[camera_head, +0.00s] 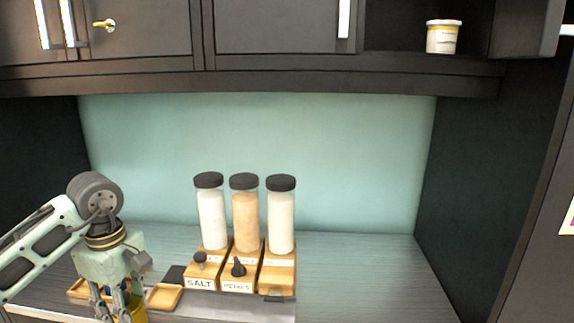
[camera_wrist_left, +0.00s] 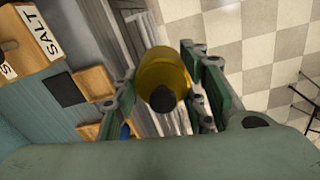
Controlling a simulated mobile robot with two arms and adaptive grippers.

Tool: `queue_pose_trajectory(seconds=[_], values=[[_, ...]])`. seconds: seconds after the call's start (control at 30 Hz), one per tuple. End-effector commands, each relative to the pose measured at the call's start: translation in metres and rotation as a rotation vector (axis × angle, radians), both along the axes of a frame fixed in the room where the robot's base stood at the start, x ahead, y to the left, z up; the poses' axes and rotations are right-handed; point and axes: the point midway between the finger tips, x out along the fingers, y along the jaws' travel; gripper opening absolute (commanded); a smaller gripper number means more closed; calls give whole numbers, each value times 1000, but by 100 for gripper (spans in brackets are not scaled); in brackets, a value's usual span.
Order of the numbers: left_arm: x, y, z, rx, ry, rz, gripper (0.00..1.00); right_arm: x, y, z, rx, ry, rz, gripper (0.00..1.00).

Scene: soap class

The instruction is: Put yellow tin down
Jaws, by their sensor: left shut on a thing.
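The yellow tin (camera_wrist_left: 165,72) is between the fingers of my left gripper (camera_wrist_left: 162,95) in the left wrist view, with a dark round spot on its near end. In the head view, the tin (camera_head: 139,315) shows only in part at the bottom edge, below my left gripper (camera_head: 122,303). The gripper is shut on the tin, at the front edge of the counter near the wooden trays. The tin's lower part is out of the head view. My right gripper is not in view.
Three jars with black lids (camera_head: 245,215) stand on wooden dispensers marked SALT and PETALS. Small wooden trays (camera_head: 164,297) lie beside the gripper. The counter (camera_head: 370,275) is clear at right. A white tub (camera_head: 443,37) sits in the open upper cabinet.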

Motion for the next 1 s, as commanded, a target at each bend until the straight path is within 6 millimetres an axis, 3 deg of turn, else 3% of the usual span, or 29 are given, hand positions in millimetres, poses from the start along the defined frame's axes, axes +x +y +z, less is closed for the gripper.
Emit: queue_pose_trajectory(seconds=[0.37, 0.7, 0.83, 1.0], values=[[-44, -53, -29, 6, 2, -532, 7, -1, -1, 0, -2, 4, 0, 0], [-124, -106, -62, 9, 1, -1179, 7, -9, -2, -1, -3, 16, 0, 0], [-139, -113, -66, 10, 0, -1285, 7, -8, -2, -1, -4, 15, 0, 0], [-144, -115, -68, 10, 0, -1318, 7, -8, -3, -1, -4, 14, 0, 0]])
